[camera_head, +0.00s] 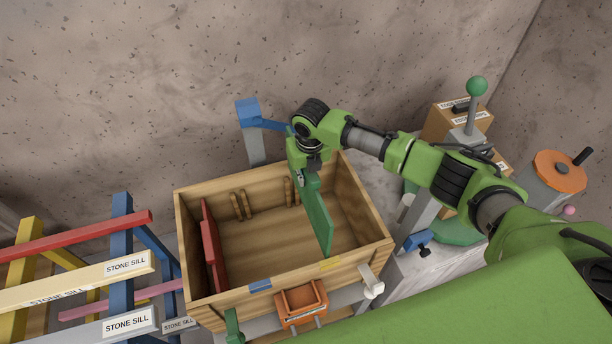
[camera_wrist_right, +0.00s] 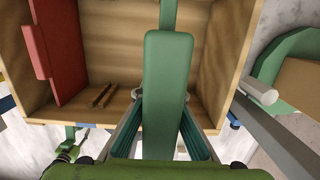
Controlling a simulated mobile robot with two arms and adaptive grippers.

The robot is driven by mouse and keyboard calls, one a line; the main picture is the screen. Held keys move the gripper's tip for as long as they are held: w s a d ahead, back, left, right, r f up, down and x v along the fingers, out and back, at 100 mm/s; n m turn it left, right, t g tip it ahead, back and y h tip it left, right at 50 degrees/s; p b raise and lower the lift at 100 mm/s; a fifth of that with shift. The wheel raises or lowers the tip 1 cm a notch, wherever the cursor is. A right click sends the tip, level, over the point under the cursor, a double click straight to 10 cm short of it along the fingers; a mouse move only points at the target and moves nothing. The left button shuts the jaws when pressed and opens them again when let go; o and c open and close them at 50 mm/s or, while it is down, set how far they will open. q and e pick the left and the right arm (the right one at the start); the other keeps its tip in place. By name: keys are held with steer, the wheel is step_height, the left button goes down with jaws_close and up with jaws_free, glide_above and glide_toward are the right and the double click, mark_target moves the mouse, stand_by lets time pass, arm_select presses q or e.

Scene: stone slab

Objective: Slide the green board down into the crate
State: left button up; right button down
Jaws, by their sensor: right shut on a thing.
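The wooden crate (camera_head: 300,276) stands open at the top in the middle of the head view; its wall also shows in the right wrist view (camera_wrist_right: 222,55). My right gripper (camera_head: 308,172) is shut on the green board (camera_head: 318,222) near the crate's back wall. The board is upright inside the crate's outline, right of the middle, running from back towards the yellow mark (camera_head: 331,263) on the front wall. In the right wrist view the board's green top part (camera_wrist_right: 167,75) lies between my fingers. Its lower edge and its depth in the crate are unclear. My left gripper is not in view.
A red board (camera_head: 212,246) stands inside the crate at the left. Paired wooden strips (camera_head: 241,205) are on the back wall. An orange bin (camera_head: 302,302) is at the front. Coloured bars stand at left; an orange wheel (camera_head: 559,171) at right.

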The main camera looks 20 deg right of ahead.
mark_target(306, 197)
steer(key=shift+f+b, duration=1.3)
steer(key=shift+f, duration=0.65)
steer(key=shift+p, duration=0.4)
stand_by(0.5)
steer(key=shift+f, duration=0.1)
steer(key=shift+f+b, duration=1.15)
steer(key=shift+f, duration=0.4)
stand_by(0.4)
steer(key=shift+f+b, duration=1)
steer(key=shift+f, duration=0.35)
steer(key=shift+f, duration=0.1)
